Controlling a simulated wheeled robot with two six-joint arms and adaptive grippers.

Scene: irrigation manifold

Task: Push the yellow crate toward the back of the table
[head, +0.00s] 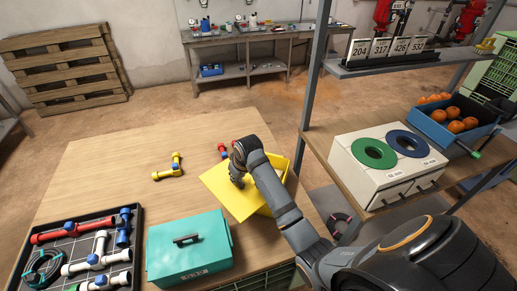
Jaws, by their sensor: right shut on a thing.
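The yellow crate (268,206) stands on the wooden table (110,165), near its right side. A flat yellow panel (221,197) shows at its left, and I cannot tell whether it is part of the crate. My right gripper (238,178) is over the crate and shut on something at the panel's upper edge. The gripper and forearm hide much of the crate, including its inside. My left gripper is not in view.
A teal lidded box (188,252) stands in front. A black tray (75,232) of pipe parts lies at the left. A yellow pipe fitting (169,170) and a red part (222,150) lie farther back. A shelf unit (318,75) stands to the right.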

